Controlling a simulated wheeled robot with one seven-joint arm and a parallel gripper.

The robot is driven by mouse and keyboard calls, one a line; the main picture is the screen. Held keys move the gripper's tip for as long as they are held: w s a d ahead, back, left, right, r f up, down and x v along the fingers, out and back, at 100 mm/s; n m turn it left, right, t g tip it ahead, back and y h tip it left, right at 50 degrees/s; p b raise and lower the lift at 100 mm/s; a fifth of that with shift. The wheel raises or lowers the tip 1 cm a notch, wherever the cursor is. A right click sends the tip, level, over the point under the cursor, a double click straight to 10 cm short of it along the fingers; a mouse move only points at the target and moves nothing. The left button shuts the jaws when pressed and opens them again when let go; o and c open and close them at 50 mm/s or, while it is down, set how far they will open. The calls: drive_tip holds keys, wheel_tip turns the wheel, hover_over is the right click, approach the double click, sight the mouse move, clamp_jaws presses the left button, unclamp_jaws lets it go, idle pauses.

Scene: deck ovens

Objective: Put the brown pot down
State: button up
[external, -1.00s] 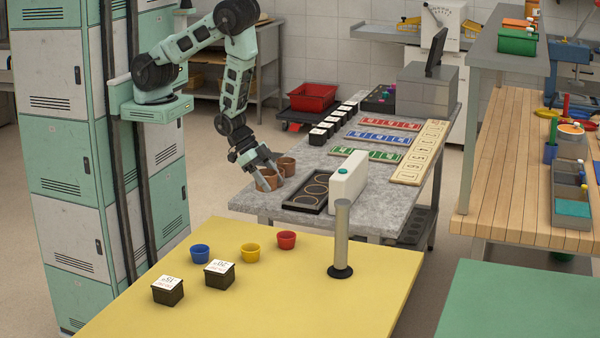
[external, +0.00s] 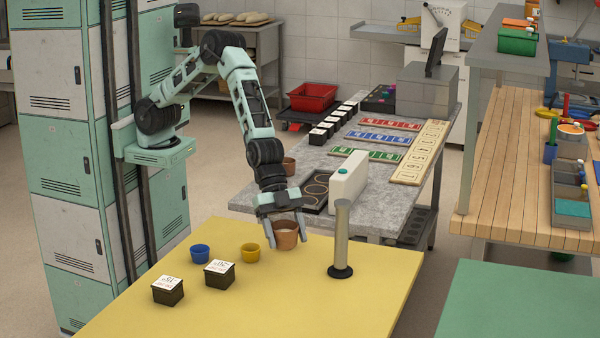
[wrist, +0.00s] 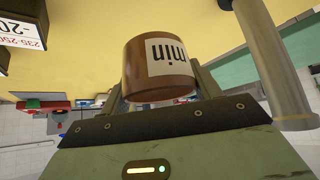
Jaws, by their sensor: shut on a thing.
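The brown pot (external: 286,236) is held between the fingers of my gripper (external: 287,232), at the far edge of the yellow table (external: 330,305). In the wrist view the brown pot (wrist: 152,80) shows a white label reading "min", upside down in the picture. My gripper is shut on it. I cannot tell whether the pot's base touches the table. The red cup seen earlier is hidden behind the gripper and pot. A second brown pot (external: 289,167) stands on the grey stone table.
A blue cup (external: 200,254), a yellow cup (external: 251,252) and two black label blocks (external: 219,273) (external: 168,290) stand left on the yellow table. A grey post (external: 341,240) stands to the right. The table's front middle is clear.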

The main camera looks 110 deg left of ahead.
drive_tip(key=shift+w+d, duration=0.1)
drive_tip(key=shift+d, duration=0.25)
wheel_tip(320, 180, down, 9)
drive_tip(key=shift+d+f+p, duration=0.1)
drive_tip(key=shift+f+p, duration=0.1)
drive_tip(key=shift+p, duration=0.65)
drive_tip(key=shift+f, duration=0.2)
drive_tip(key=o, duration=1.1)
drive_tip(key=shift+r, duration=0.1)
